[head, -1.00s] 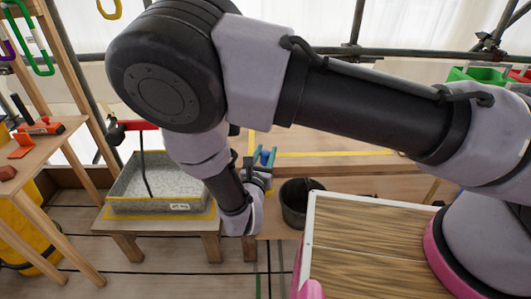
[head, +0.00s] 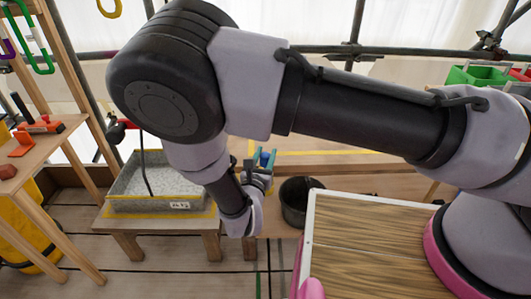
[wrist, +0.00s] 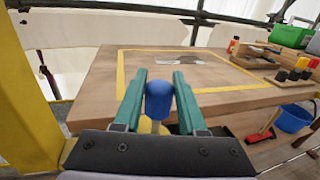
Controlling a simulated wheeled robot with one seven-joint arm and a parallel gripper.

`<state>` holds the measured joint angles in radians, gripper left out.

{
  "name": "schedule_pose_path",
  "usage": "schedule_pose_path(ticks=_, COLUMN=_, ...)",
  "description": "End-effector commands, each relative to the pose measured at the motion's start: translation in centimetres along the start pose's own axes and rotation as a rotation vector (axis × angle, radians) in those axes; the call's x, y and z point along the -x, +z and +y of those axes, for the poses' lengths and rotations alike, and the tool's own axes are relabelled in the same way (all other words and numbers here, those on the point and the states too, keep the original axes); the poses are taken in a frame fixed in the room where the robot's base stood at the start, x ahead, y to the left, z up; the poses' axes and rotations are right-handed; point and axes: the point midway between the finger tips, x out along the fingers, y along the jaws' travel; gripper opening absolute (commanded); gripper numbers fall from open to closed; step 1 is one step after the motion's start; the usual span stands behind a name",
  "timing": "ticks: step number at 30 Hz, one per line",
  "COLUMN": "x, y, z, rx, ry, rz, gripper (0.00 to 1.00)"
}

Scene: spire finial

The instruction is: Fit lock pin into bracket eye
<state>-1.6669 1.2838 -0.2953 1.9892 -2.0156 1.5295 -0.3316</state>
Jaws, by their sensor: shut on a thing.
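My gripper (wrist: 158,88) is shut on the lock pin (wrist: 158,100), which has a rounded blue head and a pale shank below it. The green fingers hold the blue head from both sides. The lower end of the shank is hidden behind my gripper's body. In the head view my gripper (head: 262,160) is small, partly hidden by my own wrist, in front of the wooden bench. I cannot make out the bracket eye in either view.
A wooden bench (wrist: 105,85) with a yellow taped outline lies ahead. Bottles and a green box (wrist: 287,36) stand on its right, with a blue bucket (wrist: 293,118) below. A gravel tray (head: 190,204) is left of my arm; a dark bucket (head: 296,215) stands right of my gripper.

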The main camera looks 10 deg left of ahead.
Motion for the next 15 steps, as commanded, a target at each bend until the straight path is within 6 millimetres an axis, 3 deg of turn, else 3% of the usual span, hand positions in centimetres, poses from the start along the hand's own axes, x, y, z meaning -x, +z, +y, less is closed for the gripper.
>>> schedule_pose_path(ticks=15, x=0.0, y=-1.3, z=0.0, rx=0.000, ry=0.000, rz=0.000, gripper=0.00)
